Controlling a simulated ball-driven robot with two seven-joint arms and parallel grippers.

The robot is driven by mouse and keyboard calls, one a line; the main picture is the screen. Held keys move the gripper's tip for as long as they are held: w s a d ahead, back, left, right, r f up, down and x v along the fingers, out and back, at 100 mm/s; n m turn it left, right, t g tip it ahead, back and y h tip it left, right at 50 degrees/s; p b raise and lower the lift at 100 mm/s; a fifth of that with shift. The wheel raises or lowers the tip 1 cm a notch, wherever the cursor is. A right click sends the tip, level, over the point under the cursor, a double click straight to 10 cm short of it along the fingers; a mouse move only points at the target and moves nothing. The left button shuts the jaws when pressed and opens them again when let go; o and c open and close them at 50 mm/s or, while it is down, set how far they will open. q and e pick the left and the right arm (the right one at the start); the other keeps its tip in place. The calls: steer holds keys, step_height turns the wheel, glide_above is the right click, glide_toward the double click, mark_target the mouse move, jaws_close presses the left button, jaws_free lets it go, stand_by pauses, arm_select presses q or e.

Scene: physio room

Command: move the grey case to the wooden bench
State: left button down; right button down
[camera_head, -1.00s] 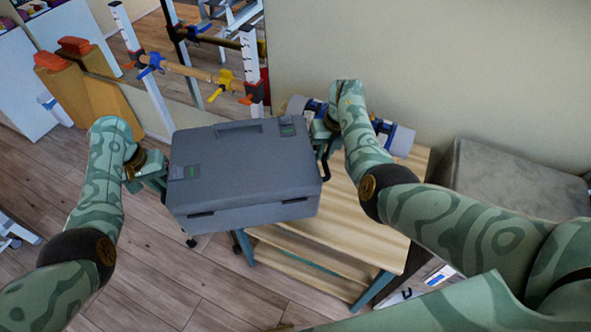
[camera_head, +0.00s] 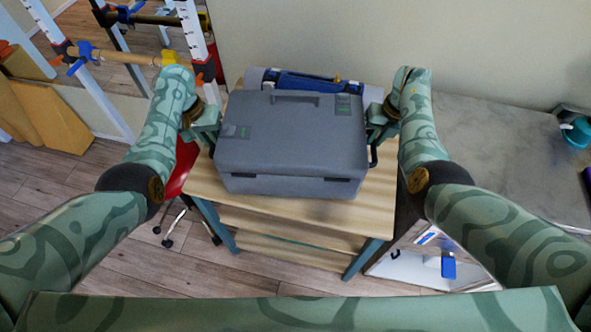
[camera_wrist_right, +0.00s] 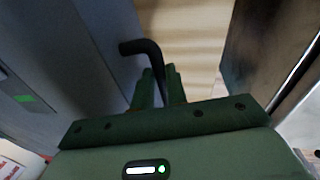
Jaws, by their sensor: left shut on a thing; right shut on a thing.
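The grey case (camera_head: 290,148) is level in the middle of the head view, between my two grippers. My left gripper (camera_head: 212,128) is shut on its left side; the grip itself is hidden. My right gripper (camera_head: 374,128) is shut on the black handle at the case's right side. In the right wrist view, the fingers (camera_wrist_right: 160,90) close around this bent black handle (camera_wrist_right: 142,47). The wooden bench (camera_head: 300,208) lies beneath the case in the head view. I cannot tell whether the case touches its top.
A blue and grey object (camera_head: 318,82) lies behind the case at the bench's back. A red stool (camera_head: 180,168) stands at the bench's left. A grey-topped cabinet (camera_head: 490,150) stands close on the right. The front strip of the bench top is bare.

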arm_select(q)
steer(key=shift+w, duration=0.15)
arm_select(e)
steer(key=shift+w, duration=0.15)
